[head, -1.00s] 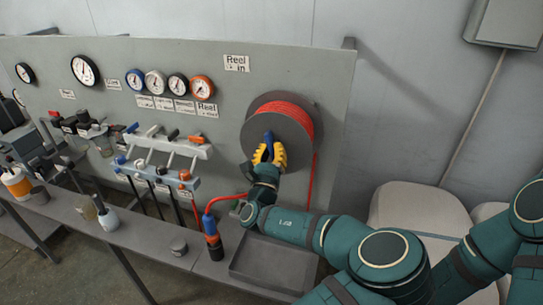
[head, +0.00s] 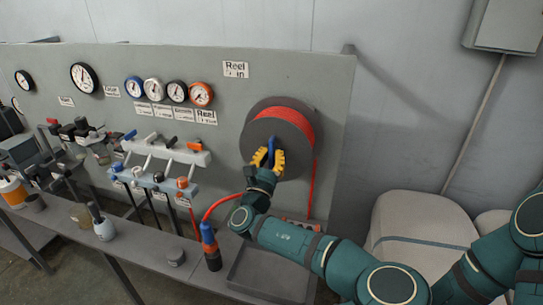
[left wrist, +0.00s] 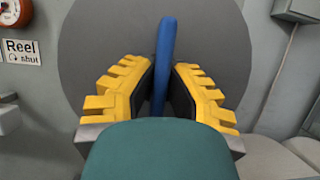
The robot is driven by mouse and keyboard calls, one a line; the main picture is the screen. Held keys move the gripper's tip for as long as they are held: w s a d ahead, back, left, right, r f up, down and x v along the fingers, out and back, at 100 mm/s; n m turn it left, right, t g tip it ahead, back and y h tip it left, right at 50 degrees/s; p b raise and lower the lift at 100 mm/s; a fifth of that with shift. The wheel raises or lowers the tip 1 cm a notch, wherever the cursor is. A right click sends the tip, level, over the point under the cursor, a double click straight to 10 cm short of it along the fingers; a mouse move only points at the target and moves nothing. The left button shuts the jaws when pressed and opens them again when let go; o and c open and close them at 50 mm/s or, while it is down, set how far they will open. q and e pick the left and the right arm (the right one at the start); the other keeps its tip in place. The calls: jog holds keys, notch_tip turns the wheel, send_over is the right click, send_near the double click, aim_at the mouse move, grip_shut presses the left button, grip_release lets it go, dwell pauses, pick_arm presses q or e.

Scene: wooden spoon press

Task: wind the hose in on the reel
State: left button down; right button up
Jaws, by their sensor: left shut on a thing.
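The reel (head: 293,118) is a dark grey disc wound with red hose (head: 300,114), mounted on the grey panel under a "Reel in" sign (head: 236,69). A blue crank handle (head: 271,150) sticks out from the disc. My left gripper (head: 268,158) is shut on this handle. In the left wrist view the yellow fingers (left wrist: 159,88) stand on both sides of the blue handle (left wrist: 165,55), with the grey disc (left wrist: 90,45) behind. Red hose also hangs down from the reel's right side. My right gripper is not in view.
A black nozzle with a blue top (head: 210,246) stands on the bench, with red hose behind it. A grey tray (head: 265,272) lies beside it. Gauges (head: 201,95), a valve manifold (head: 165,150) and bottles (head: 103,225) are to the left. A beige padded bulk (head: 415,225) is at right.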

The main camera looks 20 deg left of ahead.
pick_arm(q)
jog(key=shift+r, duration=0.2)
jog(key=c, duration=1)
grip_release()
jog(key=shift+f, duration=0.1)
jog(key=shift+f, duration=0.1)
jog(key=v, duration=1.2)
